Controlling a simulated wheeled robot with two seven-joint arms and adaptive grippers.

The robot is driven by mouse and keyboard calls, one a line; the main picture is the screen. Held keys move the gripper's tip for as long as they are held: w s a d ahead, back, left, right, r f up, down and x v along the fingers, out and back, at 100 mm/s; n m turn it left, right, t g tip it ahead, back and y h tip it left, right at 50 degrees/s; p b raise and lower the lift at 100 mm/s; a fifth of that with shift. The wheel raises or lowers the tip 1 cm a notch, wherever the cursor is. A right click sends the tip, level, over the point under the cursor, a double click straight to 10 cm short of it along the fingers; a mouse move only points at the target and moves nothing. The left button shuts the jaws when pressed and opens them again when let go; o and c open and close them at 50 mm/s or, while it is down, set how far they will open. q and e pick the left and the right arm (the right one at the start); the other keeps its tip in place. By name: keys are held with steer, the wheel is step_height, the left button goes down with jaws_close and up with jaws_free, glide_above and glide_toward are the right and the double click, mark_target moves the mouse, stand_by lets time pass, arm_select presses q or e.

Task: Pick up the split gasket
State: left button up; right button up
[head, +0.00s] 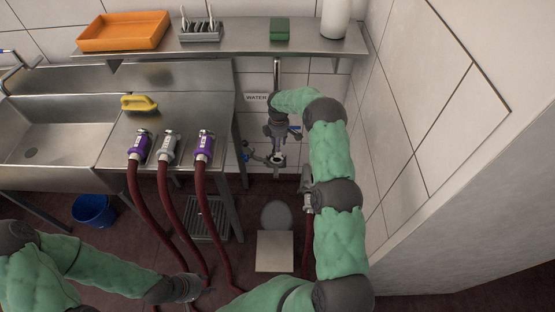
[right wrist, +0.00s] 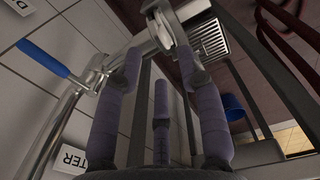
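I cannot make out the split gasket for certain in either view. A pale ring-shaped pipe mouth (head: 277,159) sits at the low end of the water pipe by the wall; whether a gasket sits in it is too small to tell. My right gripper (head: 275,133) points down just above this fitting. In the right wrist view its fingers (right wrist: 158,65) are spread with nothing visible between them, and a metal fitting (right wrist: 155,25) lies just beyond the tips. My left gripper (head: 192,288) is low over the floor near the hoses; its fingers are unclear.
A blue-handled valve (right wrist: 48,58) is beside the right gripper. Purple (head: 204,146) and grey (head: 168,147) hose couplings stand on the steel counter (head: 120,165). A shelf (head: 235,48) with an orange tray (head: 125,31) runs above. A wall (head: 400,130) closes the right side.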

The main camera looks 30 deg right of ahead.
steer(key=b, duration=0.1)
glide_above(278, 158)
steer(key=f, duration=0.4)
steer(key=shift+w+d+f, duration=0.1)
steer(key=shift+d+f, duration=0.25)
steer(key=shift+d, duration=0.05)
steer(key=shift+r, duration=0.1)
steer(key=shift+c, duration=0.3)
jaws_close()
